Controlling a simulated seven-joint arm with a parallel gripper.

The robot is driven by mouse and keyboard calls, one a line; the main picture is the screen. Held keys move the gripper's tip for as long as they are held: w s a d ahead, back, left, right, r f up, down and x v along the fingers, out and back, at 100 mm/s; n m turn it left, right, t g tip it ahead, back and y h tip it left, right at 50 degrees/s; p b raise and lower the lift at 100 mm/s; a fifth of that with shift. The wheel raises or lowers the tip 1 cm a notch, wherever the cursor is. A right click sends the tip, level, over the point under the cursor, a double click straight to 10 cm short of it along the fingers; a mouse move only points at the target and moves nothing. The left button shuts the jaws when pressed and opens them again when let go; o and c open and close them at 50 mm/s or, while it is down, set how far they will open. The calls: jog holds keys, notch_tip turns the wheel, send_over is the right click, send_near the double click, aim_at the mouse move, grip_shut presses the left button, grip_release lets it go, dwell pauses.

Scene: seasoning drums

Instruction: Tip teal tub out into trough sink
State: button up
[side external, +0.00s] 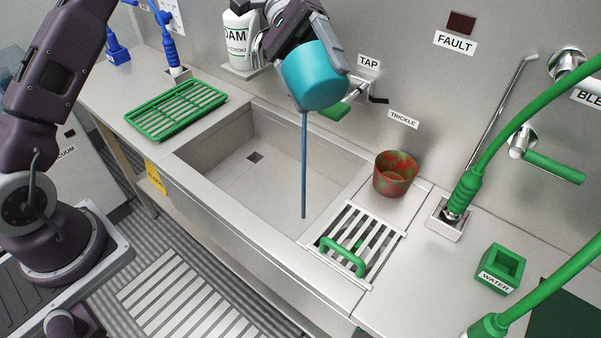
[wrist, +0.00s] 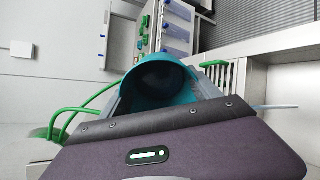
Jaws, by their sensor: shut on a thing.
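The teal tub (side external: 316,76) is held in the air over the right part of the trough sink (side external: 215,165). My gripper (side external: 313,60) is shut on it, with a finger on each side. The tub is tilted well over. A thin, straight blue stream (side external: 304,165) runs from its lower edge down into the right end of the sink. In the wrist view, the tub (wrist: 160,80) sits between the fingers of my gripper (wrist: 163,92), its inside dark. A pale blue strip (wrist: 265,107) shows at the right there. How much is left inside cannot be told.
A red-green pot (side external: 395,174) stands right of the sink, beside a slotted grate (side external: 360,240) with a green handle. A green rack (side external: 176,108) lies left. A tap (side external: 358,90) and a white foam bottle (side external: 240,38) are behind. Green hoses rise at right.

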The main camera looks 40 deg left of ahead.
jog(key=shift+w+a+r+h, duration=0.15)
jog(key=shift+r+h, duration=0.15)
jog(key=shift+r, duration=0.75)
jog(key=shift+g+h, duration=0.6)
jog(key=shift+w+a+r, duration=0.1)
jog(key=shift+a+r, duration=0.1)
jog(key=shift+r, duration=0.5)
jog(key=shift+w+a+r, duration=0.1)
jog(key=shift+a+r, duration=0.1)
jog(key=shift+r, duration=0.45)
jog(key=shift+w+a+r, duration=0.1)
jog(key=shift+a+r, duration=0.1)
jog(key=shift+r, duration=0.65)
jog(key=shift+w+a+r+g+h, duration=0.1)
jog(key=shift+a+r+g+h, duration=0.15)
jog(key=shift+r+h, duration=0.3)
